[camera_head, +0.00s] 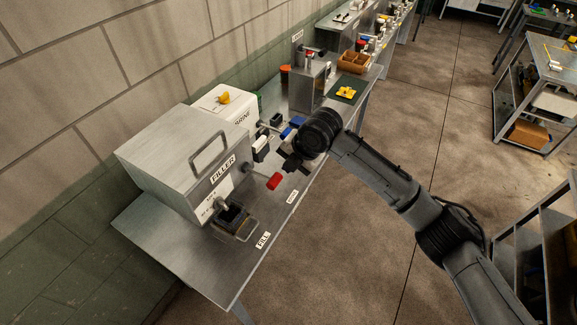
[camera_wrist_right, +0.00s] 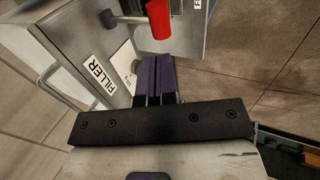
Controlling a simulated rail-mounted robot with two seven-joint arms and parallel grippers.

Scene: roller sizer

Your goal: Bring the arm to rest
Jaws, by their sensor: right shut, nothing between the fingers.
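My right arm comes in from the lower right of the head view. Its gripper (camera_head: 289,163) is over the bench, just right of the filler machine (camera_head: 150,158) and close to the machine's red-tipped lever (camera_head: 273,181). In the right wrist view the two dark fingers (camera_wrist_right: 154,62) are together with nothing between them. The red lever grip (camera_wrist_right: 158,18) shows past the fingertips there, and the filler's labelled face (camera_wrist_right: 98,74) is to the left. Contact between gripper and lever is not visible. My left gripper is in no view.
The metal bench (camera_head: 165,245) runs along the wall, with a white machine (camera_head: 226,103) behind the filler and a grey press (camera_head: 305,85) farther back. A dark square holder (camera_head: 236,222) sits below the filler's spout. Open floor (camera_head: 350,265) lies right of the bench, with shelving (camera_head: 540,240) at the right edge.

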